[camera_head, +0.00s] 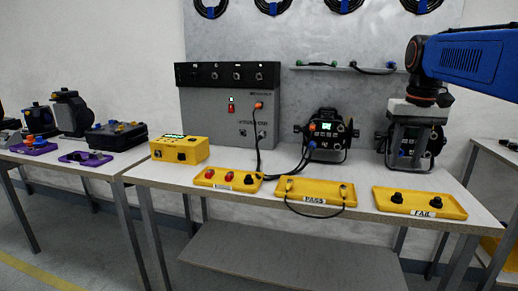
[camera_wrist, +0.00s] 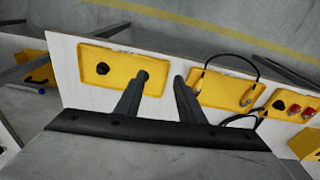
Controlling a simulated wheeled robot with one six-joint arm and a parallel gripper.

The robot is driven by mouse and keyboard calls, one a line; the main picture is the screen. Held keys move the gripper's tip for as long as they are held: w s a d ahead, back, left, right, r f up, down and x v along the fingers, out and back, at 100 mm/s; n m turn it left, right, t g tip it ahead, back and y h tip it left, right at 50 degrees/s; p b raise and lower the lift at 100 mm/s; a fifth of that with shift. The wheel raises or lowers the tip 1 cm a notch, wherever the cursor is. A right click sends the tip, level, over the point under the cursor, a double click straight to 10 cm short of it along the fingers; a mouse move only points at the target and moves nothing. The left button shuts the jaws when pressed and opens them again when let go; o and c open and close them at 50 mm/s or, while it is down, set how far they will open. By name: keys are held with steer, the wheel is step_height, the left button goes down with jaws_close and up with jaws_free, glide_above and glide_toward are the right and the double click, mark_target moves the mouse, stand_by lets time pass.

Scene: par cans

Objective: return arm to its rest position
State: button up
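My gripper (camera_head: 408,166) hangs at the right end of the bench in the head view, fingers down, below my blue arm. In the wrist view the gripper (camera_wrist: 160,78) has its two dark fingers spread apart with nothing seen between them.
The bench also holds another par can (camera_head: 327,135), a grey test console (camera_head: 228,118), a yellow box (camera_head: 180,149) and a yellow tray with red connectors (camera_head: 228,180). A black cable (camera_wrist: 236,58) arches over the PASS tray. A wall shelf (camera_head: 345,69) is behind the arm.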

steer(key=s+a+f+n+t, duration=0.1)
steer(key=s+a+f, duration=0.4)
steer(key=s+f, duration=0.6)
steer(key=s+a+f+n+t, duration=0.1)
steer(key=s+a+f, duration=0.4)
steer(key=s+f, duration=0.7)
steer(key=shift+f+t, duration=0.2)
steer(key=shift+t, duration=0.6)
